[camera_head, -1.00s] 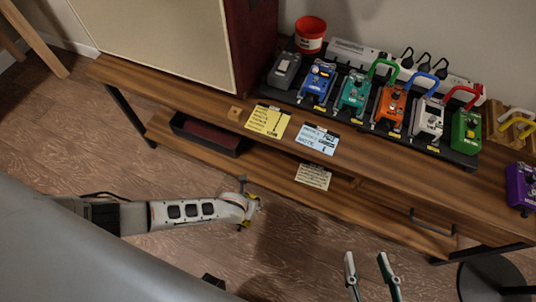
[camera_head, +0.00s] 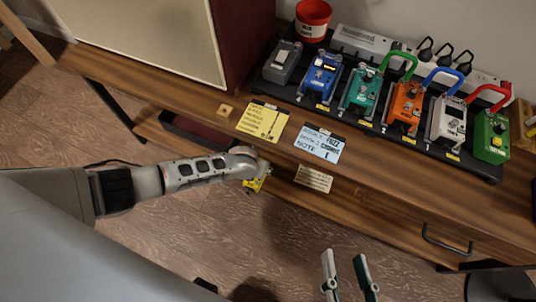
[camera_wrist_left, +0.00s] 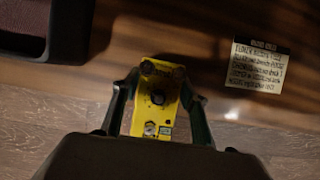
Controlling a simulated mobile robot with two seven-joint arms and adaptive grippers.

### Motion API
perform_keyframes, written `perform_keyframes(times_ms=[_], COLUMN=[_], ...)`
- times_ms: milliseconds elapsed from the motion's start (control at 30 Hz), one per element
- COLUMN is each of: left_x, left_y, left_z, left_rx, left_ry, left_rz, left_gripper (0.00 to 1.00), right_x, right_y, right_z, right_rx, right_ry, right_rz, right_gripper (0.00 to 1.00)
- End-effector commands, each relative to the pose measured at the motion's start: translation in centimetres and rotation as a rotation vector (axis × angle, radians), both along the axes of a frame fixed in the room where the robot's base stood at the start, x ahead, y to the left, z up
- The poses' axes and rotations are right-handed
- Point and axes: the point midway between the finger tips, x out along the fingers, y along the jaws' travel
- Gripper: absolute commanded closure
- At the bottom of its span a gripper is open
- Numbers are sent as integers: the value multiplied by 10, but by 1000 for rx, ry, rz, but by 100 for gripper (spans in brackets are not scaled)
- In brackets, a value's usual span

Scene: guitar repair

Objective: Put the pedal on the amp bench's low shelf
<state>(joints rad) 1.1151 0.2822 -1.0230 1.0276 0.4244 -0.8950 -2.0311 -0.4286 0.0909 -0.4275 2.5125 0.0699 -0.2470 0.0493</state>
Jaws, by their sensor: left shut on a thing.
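A yellow pedal (camera_head: 257,177) is held by my left gripper (camera_head: 254,183), close to the front of the amp bench's low shelf (camera_head: 365,215). In the left wrist view the pedal (camera_wrist_left: 156,97) sits between both fingers, its knobs facing the camera. Its far end overlaps the shelf (camera_wrist_left: 205,25) in the picture; I cannot tell whether it touches. My right gripper (camera_head: 347,268) is open and empty over the floor at the bottom of the head view.
A dark tray with a reddish inside (camera_head: 200,131) is on the shelf at left; it also shows in the left wrist view (camera_wrist_left: 45,25). A pale card (camera_head: 313,178) is at right. Shelf room lies between them. The bench top (camera_head: 215,90) overhangs, holding several pedals and an amp (camera_head: 150,35).

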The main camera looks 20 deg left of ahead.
Motion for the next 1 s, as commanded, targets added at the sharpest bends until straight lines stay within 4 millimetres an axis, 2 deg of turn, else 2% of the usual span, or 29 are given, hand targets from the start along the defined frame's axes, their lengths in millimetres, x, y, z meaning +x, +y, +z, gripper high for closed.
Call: perform_keyframes(times_ms=[33,600,733,1000], left_x=[4,56,53,58], left_y=[-2,-3,-3,-3], left_z=[-5,-2,-14,-13], left_rx=[-2,-2,-1,-1], left_ry=[6,2,5,-3], left_rz=[1,0,1,1], left_gripper=[88,88,88,88], right_x=[-4,-11,-14,-9], right_y=[3,23,27,31], right_z=[-6,-9,-11,-3], right_rx=[30,224,285,335], right_ry=[18,75,93,90], right_rz=[-10,-83,-108,-138], right_gripper=[60,60,60,60])
